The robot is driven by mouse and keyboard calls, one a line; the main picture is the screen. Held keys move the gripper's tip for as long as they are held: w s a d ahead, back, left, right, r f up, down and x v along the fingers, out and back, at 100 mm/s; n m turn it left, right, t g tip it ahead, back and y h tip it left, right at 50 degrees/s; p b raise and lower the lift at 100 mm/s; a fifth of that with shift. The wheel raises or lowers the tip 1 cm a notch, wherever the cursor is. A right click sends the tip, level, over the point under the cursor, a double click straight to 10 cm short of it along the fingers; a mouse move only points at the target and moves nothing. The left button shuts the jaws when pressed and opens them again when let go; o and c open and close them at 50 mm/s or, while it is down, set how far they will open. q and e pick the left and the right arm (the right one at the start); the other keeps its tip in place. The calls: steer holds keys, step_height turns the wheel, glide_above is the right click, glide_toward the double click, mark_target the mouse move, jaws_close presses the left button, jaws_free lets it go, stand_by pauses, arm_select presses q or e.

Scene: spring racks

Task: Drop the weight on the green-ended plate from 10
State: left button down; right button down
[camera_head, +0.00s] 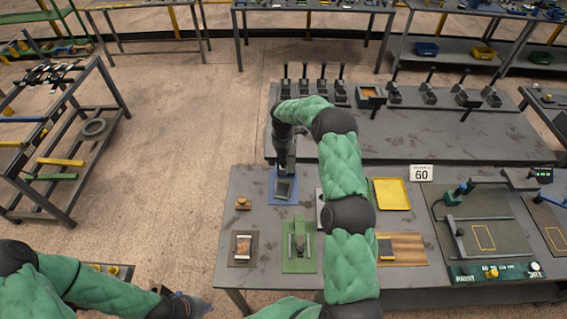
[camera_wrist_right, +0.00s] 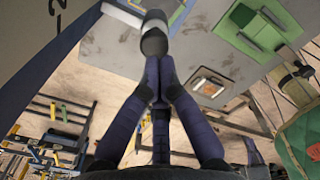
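My right gripper (camera_head: 283,168) points down just above the blue mat (camera_head: 272,199) on the near table. In the right wrist view its dark blue fingers (camera_wrist_right: 155,82) are drawn together on a dark cylindrical weight (camera_wrist_right: 154,42) with a pale band. The blue mat carries a small dark plate (camera_head: 283,189), partly hidden by the gripper; its end colours are too small to tell.
A stand on a green mat (camera_head: 289,264), a wooden block (camera_head: 243,203) and a tray with a pale block (camera_head: 242,247) are nearby. A yellow tray (camera_head: 391,194) and a "60" card (camera_head: 421,173) stand right of my arm. A raised bench (camera_head: 420,128) lies behind.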

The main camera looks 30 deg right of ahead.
mark_target(283, 163)
steer(key=shift+f+b, duration=1.15)
steer(key=shift+f, duration=0.35)
steer(key=shift+r, duration=0.1)
